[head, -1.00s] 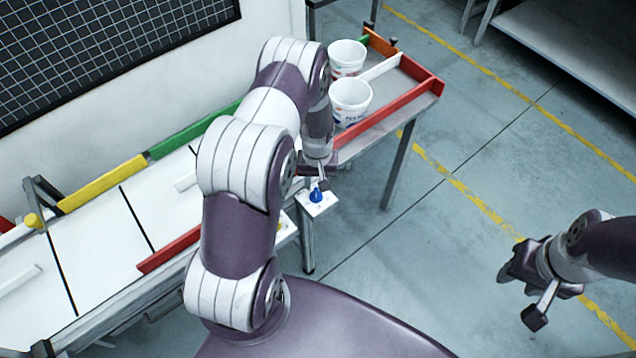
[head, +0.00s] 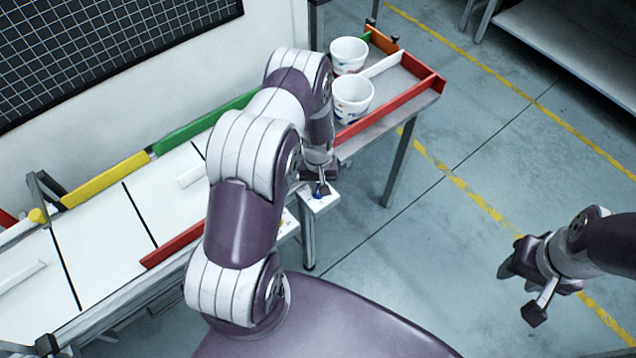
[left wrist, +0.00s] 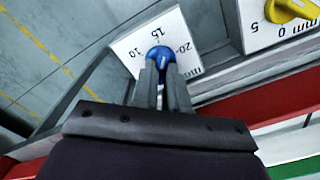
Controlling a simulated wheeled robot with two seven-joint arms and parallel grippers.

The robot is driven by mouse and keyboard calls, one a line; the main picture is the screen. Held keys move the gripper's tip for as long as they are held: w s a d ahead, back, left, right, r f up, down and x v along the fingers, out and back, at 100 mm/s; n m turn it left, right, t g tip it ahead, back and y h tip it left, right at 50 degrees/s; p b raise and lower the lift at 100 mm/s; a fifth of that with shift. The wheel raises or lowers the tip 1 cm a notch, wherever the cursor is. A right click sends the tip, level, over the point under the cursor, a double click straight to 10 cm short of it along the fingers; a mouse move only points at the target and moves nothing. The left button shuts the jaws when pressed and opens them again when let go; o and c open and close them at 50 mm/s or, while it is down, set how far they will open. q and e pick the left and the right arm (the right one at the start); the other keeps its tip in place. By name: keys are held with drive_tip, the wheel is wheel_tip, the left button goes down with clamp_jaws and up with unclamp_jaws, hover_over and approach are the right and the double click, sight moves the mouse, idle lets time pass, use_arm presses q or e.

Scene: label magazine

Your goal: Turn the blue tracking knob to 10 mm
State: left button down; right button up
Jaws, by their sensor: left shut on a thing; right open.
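The blue tracking knob (left wrist: 160,54) sits on a white plate (left wrist: 128,50) with a printed scale; 10, 15 and 20 mm show around it. A short pale mark shows on the knob, but I cannot tell which number it points at. My left gripper (left wrist: 161,72) is shut on the knob, one finger on each side. In the head view my left gripper (head: 319,187) is over the plate (head: 322,203) and hides most of the knob. My right gripper (head: 522,288) is open and empty over the floor at the right.
A yellow knob (left wrist: 292,8) on another white scale plate (left wrist: 262,32) is close by. Two white buckets (head: 352,100) stand on the table beyond, edged by a red rail (head: 390,115). The floor right of the table is clear.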

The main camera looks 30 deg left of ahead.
use_arm(q)
drive_tip(key=n+b, duration=0.1)
drive_tip(key=n, duration=0.2)
drive_tip(key=shift+f+n, duration=0.1)
drive_tip(key=shift+n, duration=0.3)
drive_tip(key=n+b, duration=0.1)
drive_tip(key=n, duration=0.3)
drive_tip(key=shift+a+b, duration=0.1)
drive_tip(key=shift+b, duration=0.2)
drive_tip(key=n, duration=0.5)
drive_tip(key=shift+s+b, duration=0.15)
drive_tip(key=shift+b, duration=0.25)
drive_tip(key=shift+n+b, duration=0.3)
drive_tip(key=shift+n, duration=1.6)
drive_tip(key=c, duration=1.2)
unclamp_jaws()
drive_tip(key=shift+s, duration=0.1)
drive_tip(key=shift+o, duration=0.2)
